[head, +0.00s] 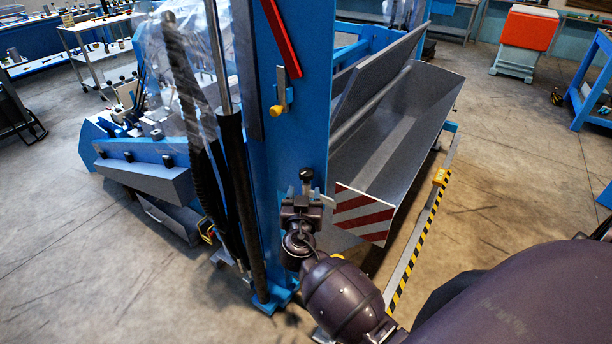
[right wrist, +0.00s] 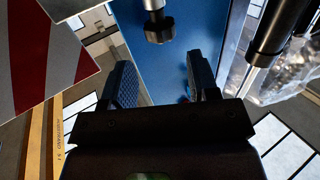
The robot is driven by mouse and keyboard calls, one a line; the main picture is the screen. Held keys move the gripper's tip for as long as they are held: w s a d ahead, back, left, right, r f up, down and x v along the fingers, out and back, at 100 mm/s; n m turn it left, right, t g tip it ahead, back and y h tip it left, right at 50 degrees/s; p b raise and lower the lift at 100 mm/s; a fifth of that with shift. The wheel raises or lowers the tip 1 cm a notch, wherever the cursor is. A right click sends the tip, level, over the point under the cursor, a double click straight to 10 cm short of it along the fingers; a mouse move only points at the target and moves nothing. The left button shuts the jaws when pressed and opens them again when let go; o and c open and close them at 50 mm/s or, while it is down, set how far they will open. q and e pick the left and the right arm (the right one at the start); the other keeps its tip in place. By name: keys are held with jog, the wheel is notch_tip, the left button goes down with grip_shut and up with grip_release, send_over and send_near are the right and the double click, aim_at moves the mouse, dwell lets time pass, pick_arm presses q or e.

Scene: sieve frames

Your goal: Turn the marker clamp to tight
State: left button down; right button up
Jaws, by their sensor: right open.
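A black knob on a short metal shaft, which looks like the marker clamp (head: 306,175), sits on the blue post beside the red-and-white striped marker plate (head: 362,215). In the right wrist view the clamp knob (right wrist: 160,28) hangs at the top centre, ahead of the fingers, and the striped plate (right wrist: 45,50) fills the upper left. My right gripper (head: 303,197) is just below the knob; in the right wrist view the gripper (right wrist: 161,78) is open with nothing between its fingers. The knob appears apart from both fingers. How tight the clamp is cannot be seen. My left gripper is not in view.
The blue post (head: 305,120) rises behind the knob, carrying a yellow-knobbed bracket (head: 276,111) higher up. Dark hoses (head: 235,180) hang to the left. A grey trough (head: 400,130) stands to the right, with a yellow-black striped rail (head: 420,240) alongside. Open floor lies farther right.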

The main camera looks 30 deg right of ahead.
aim_at(306, 179)
jog(key=p+x, duration=0.1)
jog(key=x, duration=0.6)
jog(key=shift+a, duration=0.1)
jog(key=c, duration=0.7)
